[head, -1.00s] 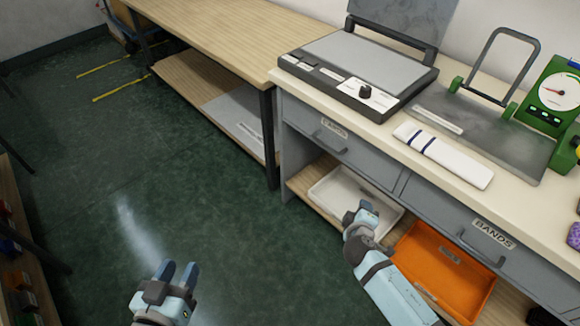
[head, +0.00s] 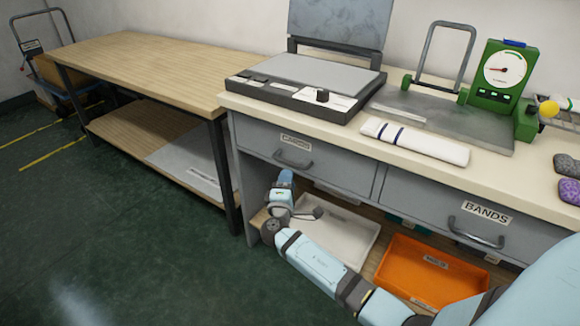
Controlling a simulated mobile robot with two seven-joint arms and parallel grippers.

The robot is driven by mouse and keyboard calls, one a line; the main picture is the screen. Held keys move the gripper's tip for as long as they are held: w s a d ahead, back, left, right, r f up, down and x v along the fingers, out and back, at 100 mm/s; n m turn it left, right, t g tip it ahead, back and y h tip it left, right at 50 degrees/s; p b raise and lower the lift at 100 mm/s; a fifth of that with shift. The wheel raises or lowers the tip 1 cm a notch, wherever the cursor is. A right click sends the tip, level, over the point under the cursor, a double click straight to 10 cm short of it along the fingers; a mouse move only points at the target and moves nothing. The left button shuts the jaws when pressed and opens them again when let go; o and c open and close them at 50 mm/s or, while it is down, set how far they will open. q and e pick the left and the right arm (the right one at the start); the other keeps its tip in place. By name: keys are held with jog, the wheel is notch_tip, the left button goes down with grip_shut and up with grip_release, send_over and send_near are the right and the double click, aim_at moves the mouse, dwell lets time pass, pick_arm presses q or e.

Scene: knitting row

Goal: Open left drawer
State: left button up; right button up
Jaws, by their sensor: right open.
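The left drawer (head: 345,168) is a grey front under the cream worktop, and it looks shut. Its dark bar handle (head: 293,159) sits left of the middle, below a small label that is hard to read. My right gripper (head: 285,177) is open, just below and slightly left of this handle, pointing up towards it. I cannot tell whether it touches the handle; nothing shows between its fingers. My left gripper is out of the view.
The right drawer (head: 405,200), labelled BANDS, is shut. A white tray (head: 345,235) and an orange tray (head: 425,275) sit on the shelf below. A flat grey-topped machine (head: 310,80), a white cloth (head: 415,142) and a green dial gauge (head: 500,75) stand on top. A wooden table (head: 130,70) stands left.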

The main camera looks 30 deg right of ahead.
aim_at(292, 163)
jog(key=b+x, duration=0.1)
jog(key=x, duration=0.5)
jog(key=shift+w+d, duration=0.25)
jog(key=shift+w, duration=0.05)
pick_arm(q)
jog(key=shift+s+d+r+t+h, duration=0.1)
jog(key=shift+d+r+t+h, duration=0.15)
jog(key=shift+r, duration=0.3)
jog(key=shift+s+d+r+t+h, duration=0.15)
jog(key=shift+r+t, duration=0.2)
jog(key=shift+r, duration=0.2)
pick_arm(e)
jog(key=shift+w+d, duration=0.2)
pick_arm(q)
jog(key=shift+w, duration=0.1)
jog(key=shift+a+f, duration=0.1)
pick_arm(e)
grip_shut()
